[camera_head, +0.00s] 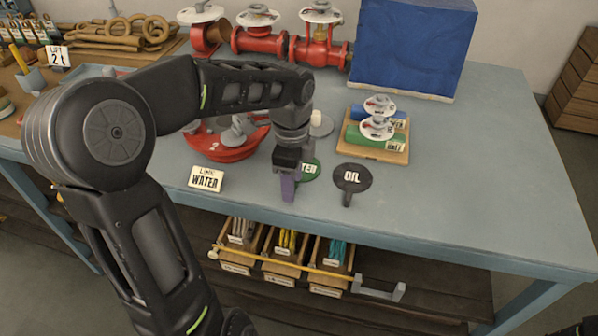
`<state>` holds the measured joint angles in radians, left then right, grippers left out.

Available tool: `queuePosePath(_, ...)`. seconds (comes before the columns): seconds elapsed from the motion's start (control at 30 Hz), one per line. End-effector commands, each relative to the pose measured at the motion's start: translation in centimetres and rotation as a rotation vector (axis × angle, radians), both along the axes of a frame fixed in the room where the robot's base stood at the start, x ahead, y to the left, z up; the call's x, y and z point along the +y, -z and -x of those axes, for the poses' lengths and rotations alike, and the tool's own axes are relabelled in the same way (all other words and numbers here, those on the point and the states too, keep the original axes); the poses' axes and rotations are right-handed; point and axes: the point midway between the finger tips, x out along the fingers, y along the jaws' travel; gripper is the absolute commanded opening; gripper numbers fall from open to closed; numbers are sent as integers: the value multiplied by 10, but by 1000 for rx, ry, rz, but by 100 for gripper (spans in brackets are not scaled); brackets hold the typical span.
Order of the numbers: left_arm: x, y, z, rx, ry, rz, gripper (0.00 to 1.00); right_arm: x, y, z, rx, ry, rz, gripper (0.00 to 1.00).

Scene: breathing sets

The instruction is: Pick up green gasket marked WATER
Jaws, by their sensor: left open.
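The green gasket marked WATER (311,172) lies flat on the blue-grey table, a dark green disc with only the end of its white lettering showing. My left gripper (288,188) is over its left side and hides part of it. The gripper points down and is open, with a purple-grey finger in front. I cannot tell whether the fingers touch the gasket or the table. A black gasket marked OIL (352,178), with a tab toward the front, lies just to the right.
A white LINE WATER card (206,179) stands to the left. A red fitting (222,146) is behind it. A wooden board (396,154) holds blue and green valves. A blue box (411,48) and red pipework stand at the back. The right part of the table is clear.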

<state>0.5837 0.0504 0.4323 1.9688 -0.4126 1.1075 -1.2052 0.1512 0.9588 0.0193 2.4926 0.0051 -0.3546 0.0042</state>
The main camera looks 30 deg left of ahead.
Motion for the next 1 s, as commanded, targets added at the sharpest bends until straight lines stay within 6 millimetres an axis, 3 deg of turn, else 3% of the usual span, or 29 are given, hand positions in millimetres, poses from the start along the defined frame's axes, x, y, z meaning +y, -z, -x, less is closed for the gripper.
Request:
queuePosePath(0.3, 0, 0, 0, 0, 0, 0, 48, 0, 0, 0, 0, 0, 0, 36)
queuePosePath(0.9, 0, 0, 0, 0, -1, 0, 0, 0, 0, 0, 0, 0, 0, 36)
queuePosePath(1.0, 0, 0, 0, 0, 0, 0, 0, 0, 0, 0, 0, 0, 0, 36)
